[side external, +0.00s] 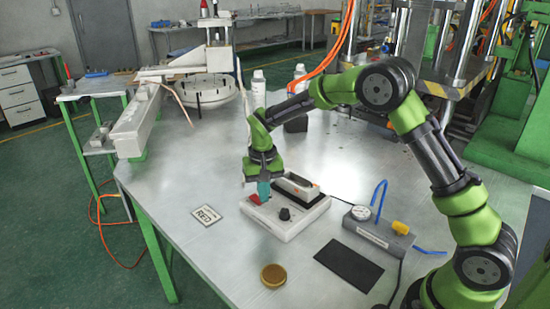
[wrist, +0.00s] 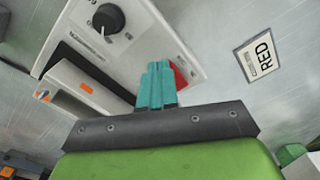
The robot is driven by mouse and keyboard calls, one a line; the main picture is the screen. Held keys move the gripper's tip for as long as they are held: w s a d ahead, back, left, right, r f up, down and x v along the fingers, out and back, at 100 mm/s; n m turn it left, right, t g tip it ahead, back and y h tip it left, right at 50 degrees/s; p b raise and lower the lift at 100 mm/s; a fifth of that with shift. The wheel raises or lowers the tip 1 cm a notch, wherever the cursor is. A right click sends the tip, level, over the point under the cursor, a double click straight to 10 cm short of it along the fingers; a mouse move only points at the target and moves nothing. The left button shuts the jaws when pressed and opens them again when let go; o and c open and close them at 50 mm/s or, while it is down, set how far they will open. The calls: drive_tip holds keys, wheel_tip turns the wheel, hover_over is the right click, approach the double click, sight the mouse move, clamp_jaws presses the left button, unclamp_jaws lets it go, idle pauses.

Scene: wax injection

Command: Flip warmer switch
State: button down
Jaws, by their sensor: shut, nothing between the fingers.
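The warmer (side external: 290,216) is a white box with a black knob (side external: 285,214) and a dark well in its top, standing on the metal table. It also shows in the wrist view (wrist: 150,40), with the knob (wrist: 108,18) at upper left. A red switch (side external: 254,199) sits at the warmer's left end, and part of it shows beside the fingers in the wrist view (wrist: 180,76). My gripper (side external: 264,198) has teal fingers, shut with nothing between them. The fingertips (wrist: 157,68) are right at the switch and partly hide it; I cannot tell if they touch.
A card reading RED (side external: 207,216) lies left of the warmer. A round amber disc (side external: 273,275) and a black mat (side external: 348,267) lie in front. A grey unit with a gauge and blue hose (side external: 379,234) stands right. White bottles (side external: 258,88) stand behind.

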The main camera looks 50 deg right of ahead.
sight(264, 206)
wheel_tip(264, 206, up, 6)
idle(0.6)
drive_tip(key=shift+s+f+n, duration=0.3)
drive_tip(key=shift+s+f, duration=0.25)
drive_tip(key=s+r+t, duration=0.2)
drive_tip(key=s+r, duration=0.2)
drive_tip(key=s, duration=0.4)
drive_tip(key=s+r+n+t+y, duration=0.1)
drive_tip(key=s+r+t, duration=0.1)
drive_tip(key=s+r, duration=0.3)
drive_tip(key=s+a+r+t+y, duration=0.1)
drive_tip(key=s+r+t, duration=0.2)
drive_tip(key=s, duration=0.8)
wheel_tip(264, 206, up, 2)
drive_tip(key=shift+s+a, duration=0.1)
